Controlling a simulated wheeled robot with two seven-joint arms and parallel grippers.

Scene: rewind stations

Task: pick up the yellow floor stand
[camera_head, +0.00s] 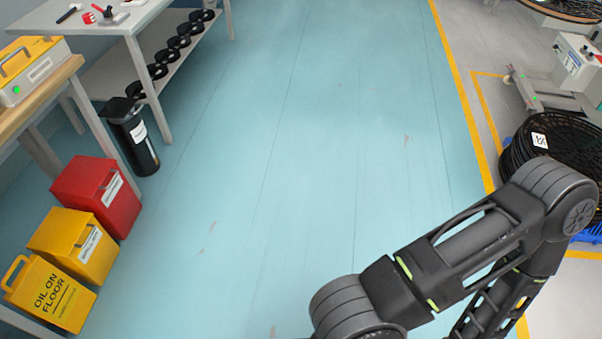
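The yellow floor stand (51,295) stands on the floor at the lower left of the head view. It has a loop handle on top and the black words "OIL ON FLOOR" on its face. It is beside a yellow box, close to the table leg. My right arm comes in from the lower right, far from the stand, and its gripper is out of the frame. My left arm and gripper are not in view.
A yellow box (75,243), a red box (98,194) and a black cylinder (135,138) line the left side by a wooden-topped table (38,101). A grey bench (140,22) stands behind. Black coils (556,148) are at right. The blue-green floor (300,150) between is clear.

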